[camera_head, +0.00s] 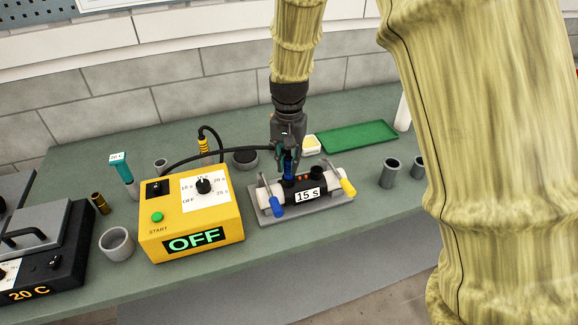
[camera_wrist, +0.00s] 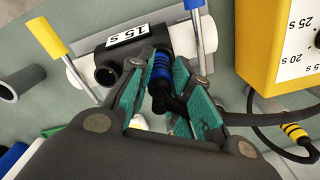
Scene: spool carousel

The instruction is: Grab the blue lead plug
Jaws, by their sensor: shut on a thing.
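The blue lead plug (camera_wrist: 161,68) is a black plug with blue bands, and it sits between the teal pads of my gripper (camera_wrist: 172,92) in the wrist view. My gripper is shut on it. In the head view my gripper (camera_head: 288,158) points down over the black fitting (camera_head: 306,184) labelled 15 S, and the blue plug (camera_head: 288,168) shows between the fingers. The plug's lower end is at the fitting's left part; whether it is seated in a socket I cannot tell. A black cable runs from the plug to the left.
The fitting lies on a grey plate (camera_head: 275,217) with blue and yellow levers (camera_head: 348,187). A yellow control box (camera_head: 190,222) reading OFF stands left, with a yellow-banded plug (camera_head: 203,146) behind it. A green tray (camera_head: 358,136) and grey cups (camera_head: 389,172) are right.

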